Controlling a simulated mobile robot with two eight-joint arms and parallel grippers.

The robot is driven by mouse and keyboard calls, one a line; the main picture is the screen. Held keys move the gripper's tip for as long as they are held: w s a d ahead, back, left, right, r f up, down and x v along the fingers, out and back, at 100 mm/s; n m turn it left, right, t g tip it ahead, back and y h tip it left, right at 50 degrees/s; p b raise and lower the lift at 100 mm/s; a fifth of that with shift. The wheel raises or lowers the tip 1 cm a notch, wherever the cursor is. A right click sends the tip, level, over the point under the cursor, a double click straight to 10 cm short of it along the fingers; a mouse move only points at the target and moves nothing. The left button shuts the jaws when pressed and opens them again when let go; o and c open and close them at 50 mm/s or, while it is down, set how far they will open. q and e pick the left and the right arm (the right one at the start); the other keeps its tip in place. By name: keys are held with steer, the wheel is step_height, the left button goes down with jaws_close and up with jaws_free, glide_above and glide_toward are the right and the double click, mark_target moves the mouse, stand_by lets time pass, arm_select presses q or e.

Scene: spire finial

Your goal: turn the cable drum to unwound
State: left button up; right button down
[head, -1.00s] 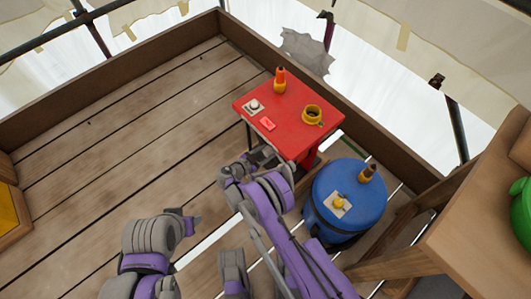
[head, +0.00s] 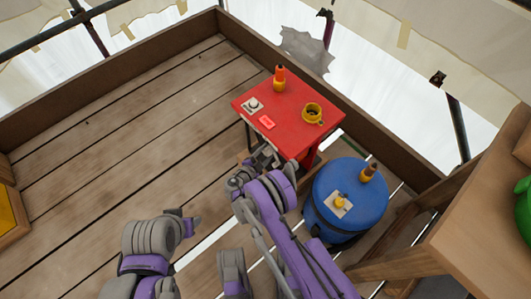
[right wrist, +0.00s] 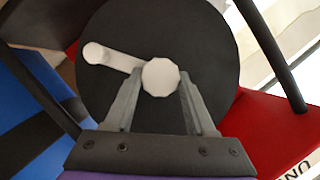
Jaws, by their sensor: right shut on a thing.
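The cable drum (right wrist: 205,35) is a dark round disc that fills the middle of the right wrist view. A white crank runs across its face, from a round end (right wrist: 96,53) at the left to a larger many-sided white piece (right wrist: 160,77) near the middle. My right gripper (right wrist: 160,82) is shut on that white piece, one grey finger on each side. In the head view my right gripper (head: 264,158) is at the near side of the red table, and the drum is hidden there. My left gripper (head: 188,222) is low over the deck; its fingers are unclear.
The red table (head: 288,135) bears an orange-topped bottle (head: 280,80), a yellow mug (head: 313,113), a white dial (head: 253,104) and a red block (head: 266,122). A blue barrel (head: 335,185) stands close at right. Left deck is clear.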

stand_by(0.4)
steer(key=shift+c, duration=1.2)
jaws_free()
steer(key=p+v, duration=0.1)
steer(key=v, duration=1)
steer(key=shift+p, duration=0.3)
steer(key=shift+d+f, duration=0.1)
